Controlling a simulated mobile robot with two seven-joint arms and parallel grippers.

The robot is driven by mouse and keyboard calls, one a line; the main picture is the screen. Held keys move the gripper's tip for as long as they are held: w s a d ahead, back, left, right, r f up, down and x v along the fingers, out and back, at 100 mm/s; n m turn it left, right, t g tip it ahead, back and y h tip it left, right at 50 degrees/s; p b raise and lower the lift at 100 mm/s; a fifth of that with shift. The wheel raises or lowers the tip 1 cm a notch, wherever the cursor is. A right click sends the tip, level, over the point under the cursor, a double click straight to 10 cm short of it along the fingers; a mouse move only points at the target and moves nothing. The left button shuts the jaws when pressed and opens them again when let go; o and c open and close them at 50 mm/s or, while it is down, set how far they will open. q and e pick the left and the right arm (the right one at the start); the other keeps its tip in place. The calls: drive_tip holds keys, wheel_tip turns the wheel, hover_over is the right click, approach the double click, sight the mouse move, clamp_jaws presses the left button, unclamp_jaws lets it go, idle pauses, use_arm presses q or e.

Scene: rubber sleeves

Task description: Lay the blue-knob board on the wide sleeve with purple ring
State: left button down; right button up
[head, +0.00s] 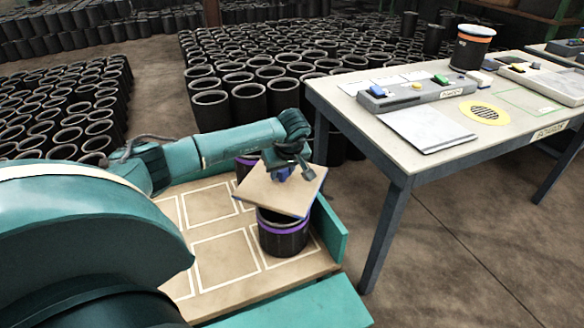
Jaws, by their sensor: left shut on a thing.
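My left gripper (287,174) points down and is shut on the blue knob (285,177) of a flat tan board (262,192). The board is over a black sleeve with a purple ring (283,240), which stands upright on the tray and looks wide. The board sits turned at an angle and covers most of the sleeve's mouth; part of the front rim shows below it. I cannot tell whether board and rim touch. A second purple-ringed sleeve (245,163) stands behind, partly hidden by the board and my arm. My right gripper is not in view.
The teal-edged tray (222,258) has white outlined squares, several bare at the front and left. A work table (372,140) to the right bears a panel, switches and a black sleeve with an orange ring (470,52). Many black sleeves (262,98) fill the floor behind.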

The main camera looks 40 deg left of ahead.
sight(283, 183)
use_arm(q)
drive_tip(key=shift+f+b, duration=0.45)
drive_tip(key=shift+f, duration=0.2)
wheel_tip(283, 183, down, 4)
drive_tip(key=b, duration=0.3)
drive_tip(key=shift+s+r, duration=0.1)
drive_tip(key=shift+s, duration=0.05)
drive_tip(key=shift+f+b, duration=0.4)
drive_tip(key=shift+f, duration=0.4)
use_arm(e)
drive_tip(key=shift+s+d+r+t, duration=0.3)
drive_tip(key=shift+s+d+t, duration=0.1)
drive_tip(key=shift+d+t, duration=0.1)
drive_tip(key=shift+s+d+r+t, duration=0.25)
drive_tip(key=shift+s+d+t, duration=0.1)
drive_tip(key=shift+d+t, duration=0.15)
use_arm(q)
drive_tip(key=shift+f+b, duration=0.55)
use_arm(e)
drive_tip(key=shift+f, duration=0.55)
use_arm(q)
drive_tip(key=c, duration=1)
unclamp_jaws()
drive_tip(key=shift+o, duration=0.4)
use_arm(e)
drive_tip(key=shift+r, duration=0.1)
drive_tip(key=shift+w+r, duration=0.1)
